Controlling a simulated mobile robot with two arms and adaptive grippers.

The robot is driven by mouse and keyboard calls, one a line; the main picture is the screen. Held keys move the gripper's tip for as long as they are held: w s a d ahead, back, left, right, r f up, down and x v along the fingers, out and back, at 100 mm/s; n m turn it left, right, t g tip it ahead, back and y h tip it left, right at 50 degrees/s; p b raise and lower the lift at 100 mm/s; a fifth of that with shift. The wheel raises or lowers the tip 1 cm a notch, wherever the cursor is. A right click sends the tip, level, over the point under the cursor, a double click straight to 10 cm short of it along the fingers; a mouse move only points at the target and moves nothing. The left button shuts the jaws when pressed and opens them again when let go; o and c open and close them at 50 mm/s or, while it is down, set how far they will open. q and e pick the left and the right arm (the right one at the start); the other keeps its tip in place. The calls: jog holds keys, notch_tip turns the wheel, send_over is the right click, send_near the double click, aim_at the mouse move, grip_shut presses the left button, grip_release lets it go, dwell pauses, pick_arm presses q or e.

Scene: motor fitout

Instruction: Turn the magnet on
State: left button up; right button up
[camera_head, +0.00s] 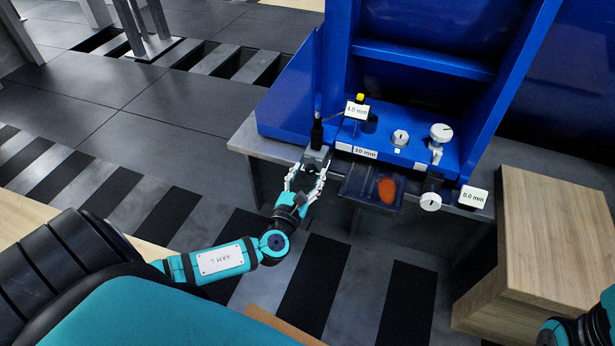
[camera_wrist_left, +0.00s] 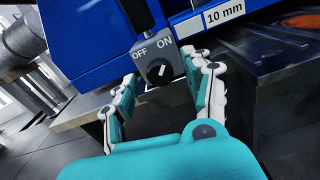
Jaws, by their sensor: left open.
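The magnet switch is a grey box with OFF and ON labels and a round black knob (camera_wrist_left: 158,71), clear in the left wrist view. A white mark shows on the knob; I cannot tell for sure which label it points to. In the head view the switch box (camera_head: 316,158) sits at the front left corner of the blue machine (camera_head: 410,140). My left gripper (camera_head: 308,178) is open in front of it. In the left wrist view the fingers of the left gripper (camera_wrist_left: 165,80) stand on either side of the knob. My right gripper is out of view.
Right of the switch are labels reading 10 mm and 0.0 mm, white dials (camera_head: 440,132) and a dark tray (camera_head: 358,188) with an orange piece (camera_head: 387,190). A wooden box (camera_head: 560,230) stands at the right. A grey bench (camera_head: 250,142) supports the machine.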

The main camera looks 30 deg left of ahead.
pick_arm(q)
jog(key=shift+c, duration=0.2)
grip_shut()
